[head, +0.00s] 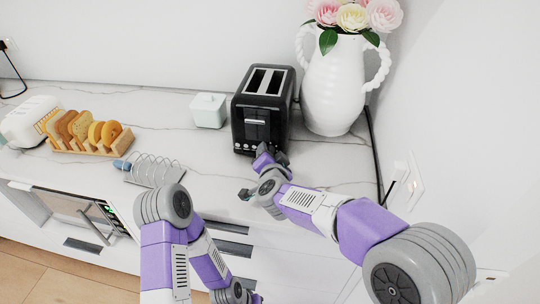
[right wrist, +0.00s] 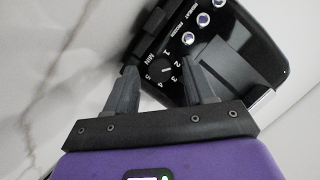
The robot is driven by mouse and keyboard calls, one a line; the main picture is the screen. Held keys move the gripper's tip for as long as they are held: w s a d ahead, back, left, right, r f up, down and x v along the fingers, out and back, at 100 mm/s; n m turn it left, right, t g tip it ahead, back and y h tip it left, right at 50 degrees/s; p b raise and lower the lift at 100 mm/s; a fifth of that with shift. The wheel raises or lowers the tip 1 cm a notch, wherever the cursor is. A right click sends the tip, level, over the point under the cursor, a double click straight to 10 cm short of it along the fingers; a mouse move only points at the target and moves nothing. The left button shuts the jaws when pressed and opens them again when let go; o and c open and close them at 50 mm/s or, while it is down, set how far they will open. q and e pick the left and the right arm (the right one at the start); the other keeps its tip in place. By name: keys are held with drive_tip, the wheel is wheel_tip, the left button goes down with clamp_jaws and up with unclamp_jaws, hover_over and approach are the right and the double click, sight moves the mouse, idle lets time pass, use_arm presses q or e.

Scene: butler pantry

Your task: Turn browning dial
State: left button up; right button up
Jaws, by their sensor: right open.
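The black two-slot toaster (head: 262,95) stands upright on the marble counter, its lever and control face toward me. In the right wrist view its browning dial (right wrist: 163,74) is dark, with a white pointer line, ringed by MIN and numbers up to 5. In the head view my right gripper (head: 271,153) is at the toaster's lower front and hides the dial. My left arm hangs low, its fingers out of view.
A white flower vase (head: 334,85) stands close right of the toaster, and a small white lidded box (head: 208,110) stands left. A metal toast rack (head: 154,170) and a wooden rack of bread (head: 92,147) lie further left. A cable runs by the right wall outlet (head: 414,179).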

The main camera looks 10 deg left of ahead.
drive_tip(key=p+v, duration=0.2)
drive_tip(key=v, duration=0.4)
drive_tip(key=shift+s+r, duration=0.3)
drive_tip(key=shift+s+d, duration=0.15)
drive_tip(key=shift+s, duration=0.25)
